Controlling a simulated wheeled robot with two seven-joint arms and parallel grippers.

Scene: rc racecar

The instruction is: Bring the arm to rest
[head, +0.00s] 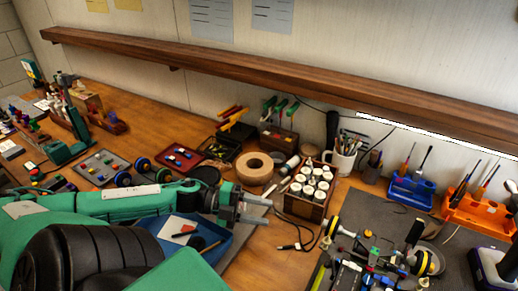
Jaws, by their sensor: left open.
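My left arm (130,205) is green and black and comes in from the lower left. It reaches across the wooden workbench (150,100). My left gripper (262,208) is grey, with its two fingers apart and nothing between them. It points right, above the bench, between the blue tray and the box of white-capped jars. My right gripper is not in view.
A blue tray (218,246) lies under the arm. A wooden shelf (270,78) runs along the wall.

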